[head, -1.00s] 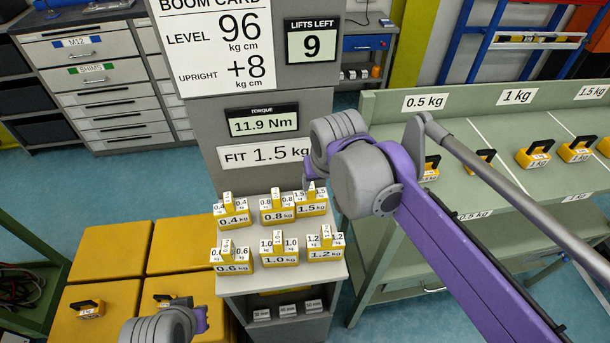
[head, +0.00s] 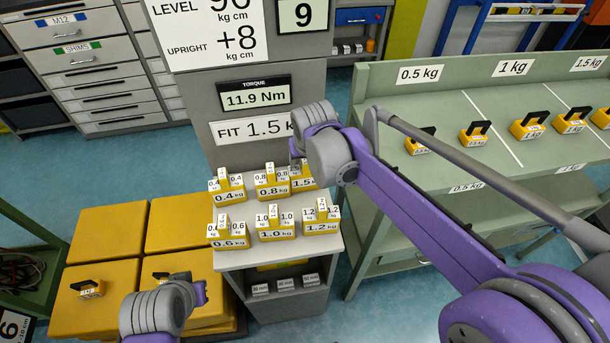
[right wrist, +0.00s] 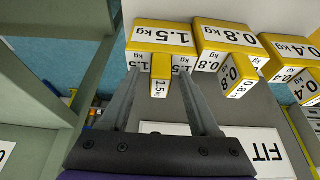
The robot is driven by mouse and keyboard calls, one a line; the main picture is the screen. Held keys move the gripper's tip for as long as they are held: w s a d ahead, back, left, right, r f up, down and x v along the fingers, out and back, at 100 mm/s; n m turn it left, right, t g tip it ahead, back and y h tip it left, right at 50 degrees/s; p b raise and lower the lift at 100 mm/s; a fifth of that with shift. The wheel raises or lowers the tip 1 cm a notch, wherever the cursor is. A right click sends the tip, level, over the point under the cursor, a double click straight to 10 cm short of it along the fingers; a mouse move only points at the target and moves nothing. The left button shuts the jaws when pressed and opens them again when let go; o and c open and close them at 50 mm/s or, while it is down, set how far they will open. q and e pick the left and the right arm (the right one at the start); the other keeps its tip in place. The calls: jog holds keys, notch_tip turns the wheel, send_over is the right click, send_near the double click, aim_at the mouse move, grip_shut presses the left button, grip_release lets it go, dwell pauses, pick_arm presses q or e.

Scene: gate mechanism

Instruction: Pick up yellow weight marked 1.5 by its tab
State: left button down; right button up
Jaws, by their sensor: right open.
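The yellow weight marked 1.5 (head: 303,183) stands at the back right of the stand's top, partly covered by my right wrist in the head view. In the right wrist view, its yellow block (right wrist: 160,37) is at the top and its upright tab (right wrist: 159,76) points toward me. My right gripper (right wrist: 158,74) is open, with one finger on each side of the tab. I cannot tell whether either finger touches it. In the head view my right gripper (head: 297,170) is mostly hidden by its own wrist. My left gripper (head: 201,293) is low in the head view, its fingers unclear.
The 0.8 weight (head: 272,186) stands close to the left of the 1.5 weight, with other yellow weights around it. The grey panel with the FIT 1.5 kg sign (head: 248,130) rises right behind. A green bench (head: 470,110) with black-handled weights stands to the right.

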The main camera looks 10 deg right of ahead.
jog(key=shift+f, duration=0.1)
jog(key=shift+c, duration=0.3)
grip_shut()
dwell(1.1)
